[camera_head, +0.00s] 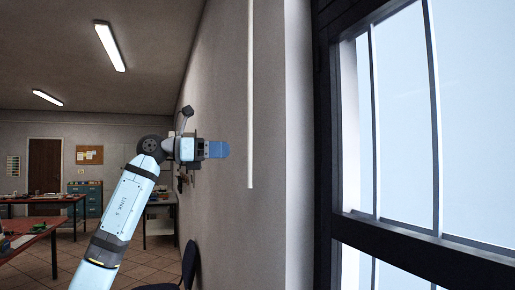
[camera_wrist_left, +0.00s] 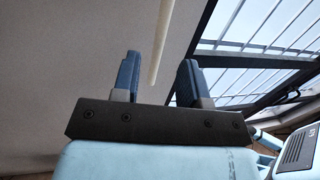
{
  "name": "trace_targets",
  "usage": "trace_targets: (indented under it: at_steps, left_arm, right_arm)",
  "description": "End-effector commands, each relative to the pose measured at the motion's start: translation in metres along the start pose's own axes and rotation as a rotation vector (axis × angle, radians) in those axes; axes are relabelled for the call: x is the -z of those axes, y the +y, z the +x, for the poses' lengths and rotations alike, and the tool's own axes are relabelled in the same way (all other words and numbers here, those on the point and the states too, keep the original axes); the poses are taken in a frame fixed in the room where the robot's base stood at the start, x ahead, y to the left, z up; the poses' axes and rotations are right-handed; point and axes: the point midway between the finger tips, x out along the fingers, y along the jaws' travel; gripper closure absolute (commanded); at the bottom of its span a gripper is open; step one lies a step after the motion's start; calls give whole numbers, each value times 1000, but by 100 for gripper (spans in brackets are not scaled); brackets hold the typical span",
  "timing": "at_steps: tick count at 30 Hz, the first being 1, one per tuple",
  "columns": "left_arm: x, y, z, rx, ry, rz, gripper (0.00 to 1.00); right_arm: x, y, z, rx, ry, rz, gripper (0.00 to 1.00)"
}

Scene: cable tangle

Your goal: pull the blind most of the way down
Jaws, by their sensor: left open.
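A thin white pull rod (camera_head: 250,100) hangs straight down along the grey wall beside the window in the head view. Its lower end is free, and its top runs out of the picture. The blind itself does not show. My left gripper (camera_head: 222,149) is to the left of the rod's lower part, with a visible gap in the head view. In the left wrist view my left gripper (camera_wrist_left: 160,68) is open with two blue fingers apart. The rod (camera_wrist_left: 161,40) shows beyond and between them, its end near the fingertips; nothing is gripped. My right gripper does not show.
The dark-framed window (camera_head: 405,120) is at the right, with bright panes and bars. A chair (camera_head: 188,268) stands low by the wall. Workbenches (camera_head: 35,228) stand in the room at the left. The wall around the rod looks clear.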

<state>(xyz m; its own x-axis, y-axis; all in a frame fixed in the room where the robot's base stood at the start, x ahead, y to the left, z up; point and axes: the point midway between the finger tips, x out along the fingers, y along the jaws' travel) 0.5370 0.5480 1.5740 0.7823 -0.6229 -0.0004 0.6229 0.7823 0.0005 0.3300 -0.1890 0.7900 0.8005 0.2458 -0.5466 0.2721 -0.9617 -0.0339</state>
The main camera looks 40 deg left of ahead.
Motion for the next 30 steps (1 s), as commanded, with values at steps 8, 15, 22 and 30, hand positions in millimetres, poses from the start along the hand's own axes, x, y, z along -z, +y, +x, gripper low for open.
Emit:
trace_targets:
  at_steps: [8, 15, 22, 30]
  left_arm:
    - [-3, -1, 59, 5, -3, -1, 60]
    - [-2, -1, 85, 3, -3, -1, 60]
    - [0, -1, 90, 2, -2, 0, 60]
    - [0, -1, 90, 2, -2, 0, 92]
  right_arm:
    - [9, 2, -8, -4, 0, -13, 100]
    - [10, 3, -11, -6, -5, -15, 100]
    - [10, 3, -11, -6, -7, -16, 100]
    - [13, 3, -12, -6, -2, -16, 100]
